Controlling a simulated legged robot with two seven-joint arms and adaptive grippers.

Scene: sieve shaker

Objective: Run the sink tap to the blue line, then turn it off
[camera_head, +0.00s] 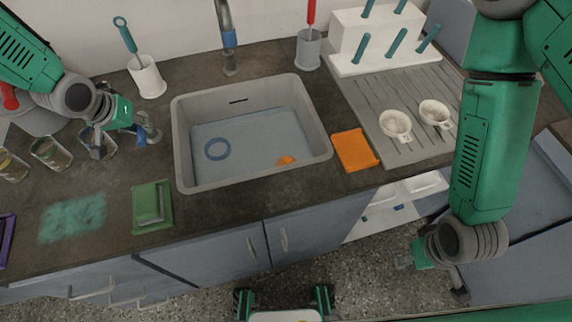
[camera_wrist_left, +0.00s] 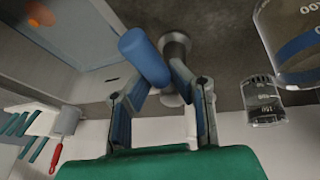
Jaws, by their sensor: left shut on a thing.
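The sink (camera_head: 182,150) holds a layer of bluish water. The grey tap spout (camera_head: 225,15) with a blue band stands behind it. A metal valve (camera_head: 152,130) with a blue handle stands left of the sink. My left gripper (camera_head: 135,132) is at this valve. In the left wrist view the fingers (camera_wrist_left: 162,82) are shut on the blue handle (camera_wrist_left: 144,57), beside the metal base (camera_wrist_left: 175,48). No water stream is clearly visible under the spout. A blue line shows on a glass beaker (camera_wrist_left: 300,72); none is clear on the sink wall. My right gripper (camera_head: 408,260) hangs at the lower right; its fingers are unclear.
A blue ring (camera_head: 217,149) and an orange item (camera_head: 286,160) are in the sink. Glass beakers (camera_head: 50,153) stand at the left. White cups (camera_head: 395,124) stand on the drainboard (camera_head: 370,95).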

